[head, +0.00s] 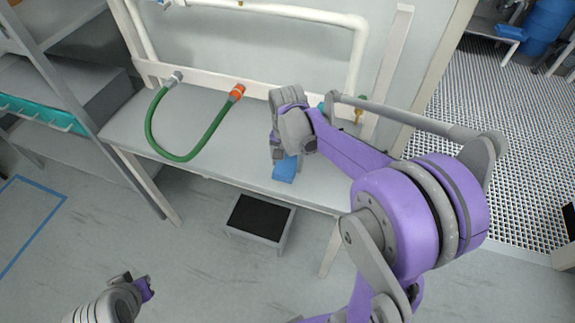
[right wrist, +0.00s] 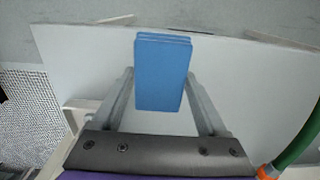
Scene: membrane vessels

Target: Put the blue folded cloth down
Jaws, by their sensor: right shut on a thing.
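The blue folded cloth (head: 285,169) is in my right gripper (head: 279,156), over the front part of the grey bench (head: 215,155). In the right wrist view the cloth (right wrist: 163,72) sits between the two fingers of the gripper (right wrist: 160,95), which is shut on it. Whether the cloth touches the bench top cannot be told. My left gripper (head: 140,285) is low at the bottom left, away from the bench, over the floor. It is small in view and its fingers do not show clearly.
A green hose (head: 183,158) with an orange fitting (head: 237,92) loops over the bench, left of my right gripper. A black-topped step (head: 262,218) stands on the floor before the bench. Shelving with a teal tray (head: 40,113) is at left. Bench top between hose and cloth is clear.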

